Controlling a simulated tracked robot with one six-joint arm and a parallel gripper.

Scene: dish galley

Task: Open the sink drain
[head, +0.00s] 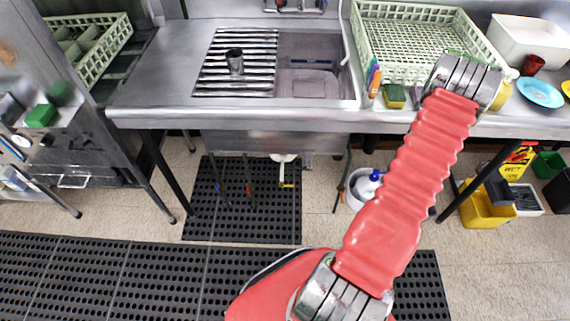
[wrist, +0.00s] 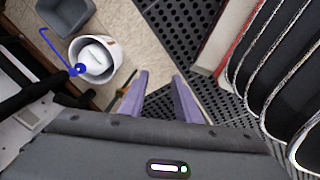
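The steel sink (head: 312,82) is set in the counter, its left part covered by a slatted rack (head: 212,75). In the head view my gripper is not visible beyond the arm.
A white bucket (head: 353,197) with a blue-topped bottle stands below the counter; it also shows in the wrist view (wrist: 109,75). Black perforated mats (head: 205,225) cover the floor. Dark table legs (head: 160,175) and a yellow mop bucket (head: 478,208) flank the under-sink space.

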